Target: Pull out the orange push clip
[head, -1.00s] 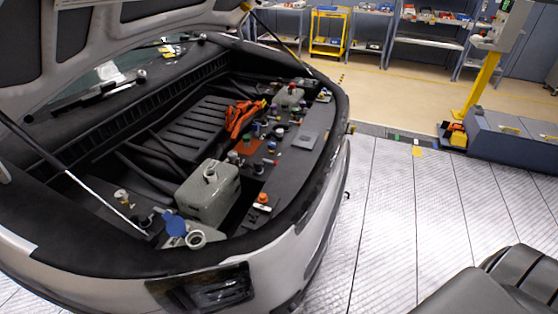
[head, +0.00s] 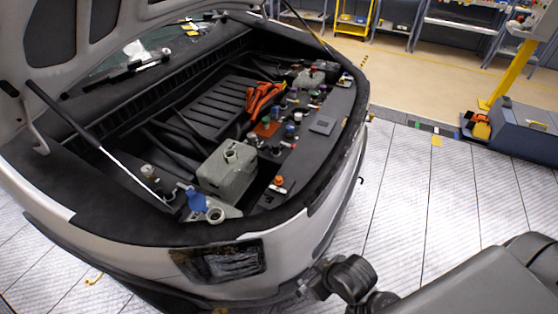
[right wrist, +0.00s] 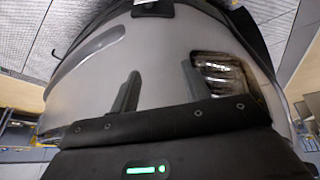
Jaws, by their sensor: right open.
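A small orange piece (head: 278,181), likely the push clip, stands on the dark right-hand ledge of the open engine bay, right of the grey tank (head: 228,172). It is too small in the head view to make out its shape, and I cannot see it in the right wrist view. My right gripper (right wrist: 161,72) is open and empty in the right wrist view, its two fingers apart, facing the car's outer bodywork. In the head view my right arm reaches in from the lower right, outside the car's front. My left gripper is not in view.
The raised hood and its strut (head: 80,122) border the bay on the left. A blue cap (head: 196,200) sits by a filler neck (head: 216,215). Orange cables (head: 263,97) and several small caps lie farther back. The car's front edge lies between my right arm and the bay.

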